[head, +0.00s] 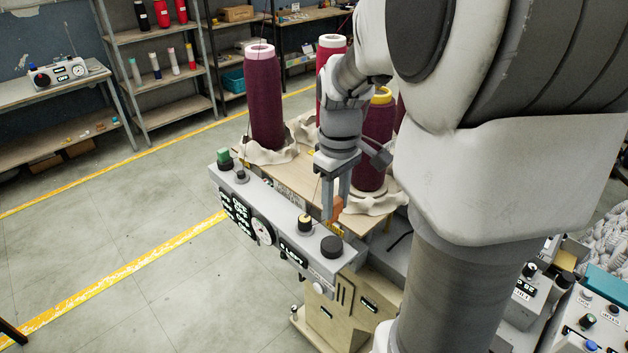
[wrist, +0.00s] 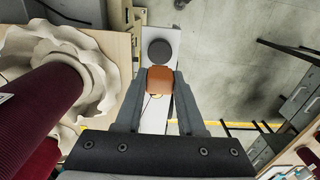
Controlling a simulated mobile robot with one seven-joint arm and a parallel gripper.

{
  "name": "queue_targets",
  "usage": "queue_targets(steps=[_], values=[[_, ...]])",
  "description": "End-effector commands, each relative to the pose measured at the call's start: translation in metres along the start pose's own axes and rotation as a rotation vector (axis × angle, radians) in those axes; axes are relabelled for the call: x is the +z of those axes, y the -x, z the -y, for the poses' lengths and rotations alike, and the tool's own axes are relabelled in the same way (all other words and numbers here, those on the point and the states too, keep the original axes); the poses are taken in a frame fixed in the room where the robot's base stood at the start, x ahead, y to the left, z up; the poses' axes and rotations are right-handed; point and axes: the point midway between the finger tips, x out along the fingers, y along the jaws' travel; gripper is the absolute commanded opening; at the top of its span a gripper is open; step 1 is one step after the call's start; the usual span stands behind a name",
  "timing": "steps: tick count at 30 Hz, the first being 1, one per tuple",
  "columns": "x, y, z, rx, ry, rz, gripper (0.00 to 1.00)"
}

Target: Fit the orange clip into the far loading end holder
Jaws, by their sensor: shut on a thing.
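My gripper (head: 331,207) is shut on the orange clip (head: 337,206), above the right part of the grey control panel in the head view. In the wrist view, the clip (wrist: 160,79) sits between the two fingertips, with a dark round knob (wrist: 159,51) just beyond it. A thin yellowish loop shows below the clip there. The clip is above the panel; whether it touches anything is unclear. I cannot pick out the far loading end holder in either view.
The grey control panel (head: 262,232) carries knobs, a gauge and a green button (head: 224,156). Tall maroon yarn cones (head: 265,105) stand on the wooden board behind it, close to my arm. One cone (wrist: 40,110) is left of my gripper in the wrist view. Open floor (head: 120,240) lies left.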

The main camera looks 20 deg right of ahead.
Motion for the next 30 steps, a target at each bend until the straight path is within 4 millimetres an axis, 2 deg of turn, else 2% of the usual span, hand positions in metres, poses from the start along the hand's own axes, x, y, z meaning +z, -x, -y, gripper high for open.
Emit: queue_targets(steps=[8, 24, 30], values=[[0.0, -0.006, 0.0, 0.0, 0.0, 0.0, 0.0], [0.0, -0.053, 0.0, -0.001, 0.0, 0.001, 0.0], [0.0, -0.059, 0.0, 0.0, 0.0, 0.0, 0.0]])
